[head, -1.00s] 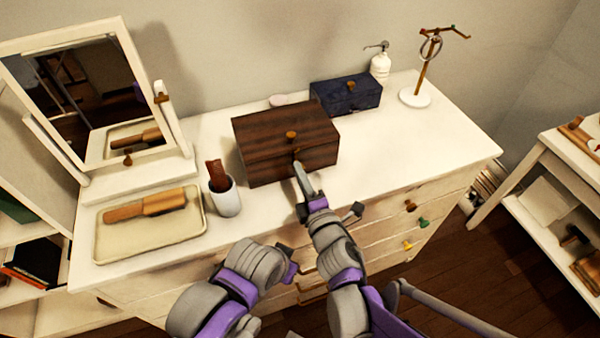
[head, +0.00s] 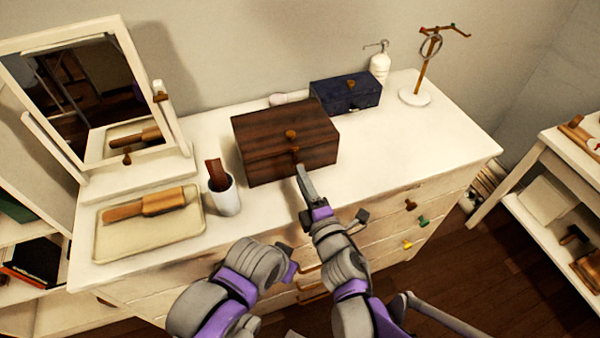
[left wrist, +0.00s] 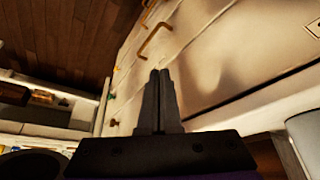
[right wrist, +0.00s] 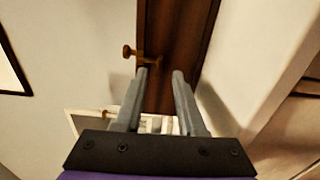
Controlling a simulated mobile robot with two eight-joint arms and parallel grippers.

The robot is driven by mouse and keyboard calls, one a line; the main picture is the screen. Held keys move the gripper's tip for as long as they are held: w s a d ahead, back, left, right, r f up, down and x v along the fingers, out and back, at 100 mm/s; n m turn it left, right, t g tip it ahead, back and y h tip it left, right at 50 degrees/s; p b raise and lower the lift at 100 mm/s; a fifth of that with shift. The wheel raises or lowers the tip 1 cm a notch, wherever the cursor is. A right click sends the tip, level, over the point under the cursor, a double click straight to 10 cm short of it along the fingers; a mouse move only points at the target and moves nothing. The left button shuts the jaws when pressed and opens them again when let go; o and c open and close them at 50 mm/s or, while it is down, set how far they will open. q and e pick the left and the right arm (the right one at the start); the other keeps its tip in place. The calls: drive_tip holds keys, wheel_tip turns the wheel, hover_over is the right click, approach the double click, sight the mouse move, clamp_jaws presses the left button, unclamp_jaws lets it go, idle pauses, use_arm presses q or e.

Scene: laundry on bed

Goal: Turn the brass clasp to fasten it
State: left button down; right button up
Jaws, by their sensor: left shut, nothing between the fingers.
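The dark brown wooden box (head: 285,140) stands closed on the dresser. Its small brass clasp (head: 295,152) is on the front face, below the lid's round knob (head: 291,134). My right gripper (head: 301,168) points at the clasp from the front, its tips just short of the box. In the right wrist view its fingers (right wrist: 160,72) are apart with nothing between them. The clasp (right wrist: 150,61) is close to the left fingertip there, with the knob (right wrist: 128,51) beyond. Whether a finger touches the clasp I cannot tell. My left gripper (left wrist: 159,75) is shut and empty before the drawer fronts.
The white dresser top (head: 420,135) is clear right of the box. A cup (head: 224,196), a tray (head: 110,245) and a mirror (head: 85,85) stand to the left.

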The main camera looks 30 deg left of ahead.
drive_tip(key=v, duration=0.8)
drive_tip(key=shift+s+d, duration=0.25)
drive_tip(key=shift+s, duration=0.05)
drive_tip(key=w+d+r+m+t+h+p, duration=0.1)
drive_tip(key=w+d+m+h, duration=0.15)
drive_tip(key=d+m, duration=0.3)
drive_tip(key=w+d+m+h+p, duration=0.2)
drive_tip(key=d+m+h, duration=0.2)
drive_tip(key=d, duration=0.3)
drive_tip(key=w+d+r+m+t+h+p, duration=0.1)
drive_tip(key=w+d+m+h, duration=0.1)
drive_tip(key=d+m+h, duration=0.35)
drive_tip(key=s+d+f+m+g+h+p, duration=0.1)
drive_tip(key=s+d+m+g+p, duration=0.4)
drive_tip(key=s+d+m, duration=0.8)
drive_tip(key=d+f+g, duration=0.1)
drive_tip(key=d+g, duration=0.1)
drive_tip(key=g, duration=0.1)
drive_tip(key=shift+s+h+p, duration=0.3)
drive_tip(key=shift+h, duration=0.1)
drive_tip(key=shift+d, duration=0.15)
